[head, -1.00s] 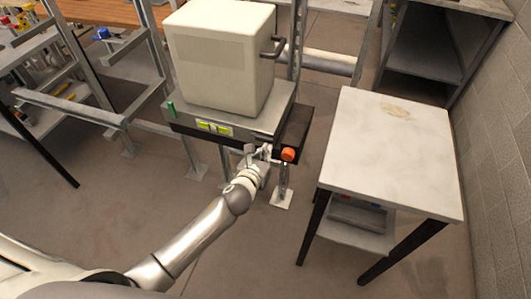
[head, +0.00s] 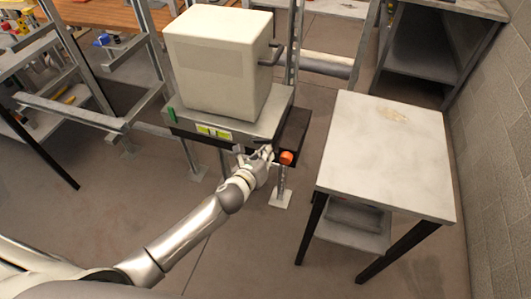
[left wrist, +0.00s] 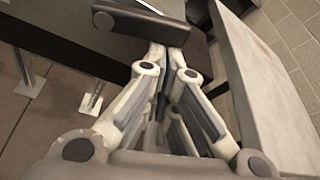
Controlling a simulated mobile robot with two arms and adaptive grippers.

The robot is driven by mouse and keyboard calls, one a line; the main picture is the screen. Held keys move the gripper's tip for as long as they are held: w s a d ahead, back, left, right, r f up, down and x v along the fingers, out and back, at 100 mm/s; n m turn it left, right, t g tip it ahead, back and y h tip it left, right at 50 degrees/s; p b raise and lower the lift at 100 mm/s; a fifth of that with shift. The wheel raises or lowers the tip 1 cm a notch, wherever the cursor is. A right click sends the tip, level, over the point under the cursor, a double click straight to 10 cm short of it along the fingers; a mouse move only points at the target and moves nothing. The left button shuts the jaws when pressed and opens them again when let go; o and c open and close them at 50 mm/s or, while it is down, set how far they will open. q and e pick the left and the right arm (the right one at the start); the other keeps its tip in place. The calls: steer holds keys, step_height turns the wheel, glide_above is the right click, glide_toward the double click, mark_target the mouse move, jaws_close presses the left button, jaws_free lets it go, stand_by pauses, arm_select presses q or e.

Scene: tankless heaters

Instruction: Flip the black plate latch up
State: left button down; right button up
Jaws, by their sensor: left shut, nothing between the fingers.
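A dark plate (left wrist: 140,22), which looks like the black plate latch, crosses the top of the left wrist view just beyond my fingertips. I cannot tell whether they touch it. My left gripper (left wrist: 163,60) is shut with nothing between its fingers. In the head view my left gripper (head: 266,153) is at the front right of the grey heater base (head: 235,128), just left of an orange knob (head: 287,158). The latch is small and partly hidden by the gripper there, so its angle is unclear. My right gripper is not in view.
A cream box (head: 215,60) with a dark side handle stands on the base. A white-topped table (head: 385,155) is at the right, beside a block wall (head: 495,150). Metal frames (head: 75,115) stand at the left. The floor in front is open.

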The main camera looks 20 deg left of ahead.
mark_target(269, 142)
arm_select(q)
steer(key=r+n+h, duration=0.1)
steer(key=n, duration=0.1)
steer(key=r+n+h, duration=0.1)
steer(key=n, duration=0.1)
steer(key=r+n+t+h, duration=0.1)
steer(key=r+n, duration=0.1)
steer(key=shift+a, duration=0.3)
steer(key=shift+a+r+n+t+h+b, duration=0.15)
steer(key=shift+a+r+n+h+b, duration=0.15)
steer(key=shift+n, duration=0.3)
steer(key=shift+a+r+n+t+h+b, duration=0.15)
steer(key=shift+n+b, duration=0.2)
steer(key=shift+n, duration=0.25)
steer(key=shift+r, duration=0.15)
steer(key=shift+d, duration=0.1)
